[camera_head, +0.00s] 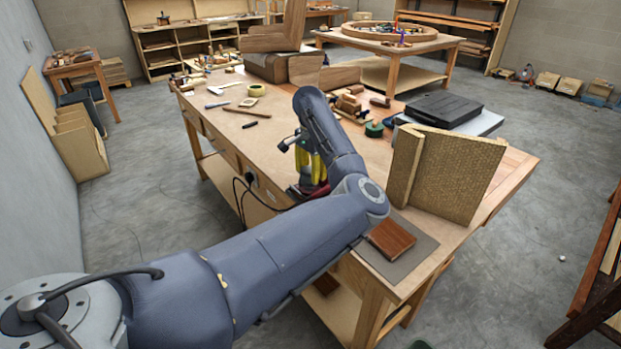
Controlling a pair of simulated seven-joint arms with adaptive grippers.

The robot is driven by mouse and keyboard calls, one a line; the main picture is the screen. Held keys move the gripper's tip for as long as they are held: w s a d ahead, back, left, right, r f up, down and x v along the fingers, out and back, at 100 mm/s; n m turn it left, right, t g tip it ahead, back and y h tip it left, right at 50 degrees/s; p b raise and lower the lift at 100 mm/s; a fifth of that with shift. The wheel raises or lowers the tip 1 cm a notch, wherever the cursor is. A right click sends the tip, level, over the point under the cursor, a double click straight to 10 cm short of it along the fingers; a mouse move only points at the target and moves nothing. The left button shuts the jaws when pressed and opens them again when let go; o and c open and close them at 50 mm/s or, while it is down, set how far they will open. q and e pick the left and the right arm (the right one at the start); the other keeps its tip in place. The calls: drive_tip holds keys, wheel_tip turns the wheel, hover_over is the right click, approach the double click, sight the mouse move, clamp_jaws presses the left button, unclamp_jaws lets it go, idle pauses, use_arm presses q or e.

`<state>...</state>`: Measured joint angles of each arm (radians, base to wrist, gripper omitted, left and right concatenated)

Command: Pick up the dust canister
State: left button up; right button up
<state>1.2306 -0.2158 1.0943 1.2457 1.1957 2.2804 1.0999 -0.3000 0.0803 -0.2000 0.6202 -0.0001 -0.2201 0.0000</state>
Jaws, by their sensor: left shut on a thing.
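My left arm reaches in from the lower left and bends over the workbench. My left gripper (303,154) is mostly hidden behind my forearm, near the bench's left edge. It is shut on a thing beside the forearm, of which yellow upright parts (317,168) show. I take this to be the dust canister, but its outline is largely covered. A dark red base (304,191) shows just below the yellow parts. I cannot tell whether the canister touches it. My right gripper is not in view.
A brown block (392,239) lies on a grey mat at the near corner. A dark cable (240,205) hangs by the left edge.

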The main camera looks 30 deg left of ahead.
use_arm(q)
wheel_tip(320, 180, up, 16)
hover_over(310, 169)
drive_tip(key=s, duration=0.1)
wheel_tip(310, 169, down, 6)
drive_tip(key=shift+a+f, duration=0.1)
drive_tip(key=shift+a, duration=0.05)
drive_tip(key=f, duration=0.2)
drive_tip(key=w+f, duration=0.1)
drive_tip(key=f, duration=0.1)
drive_tip(key=shift+f, duration=0.1)
drive_tip(key=shift+w+d, duration=0.3)
drive_tip(key=shift+w, duration=0.05)
drive_tip(key=shift+f, duration=3.95)
drive_tip(key=shift+f, duration=0.3)
drive_tip(key=o, duration=1.4)
drive_tip(key=shift+c, duration=0.2)
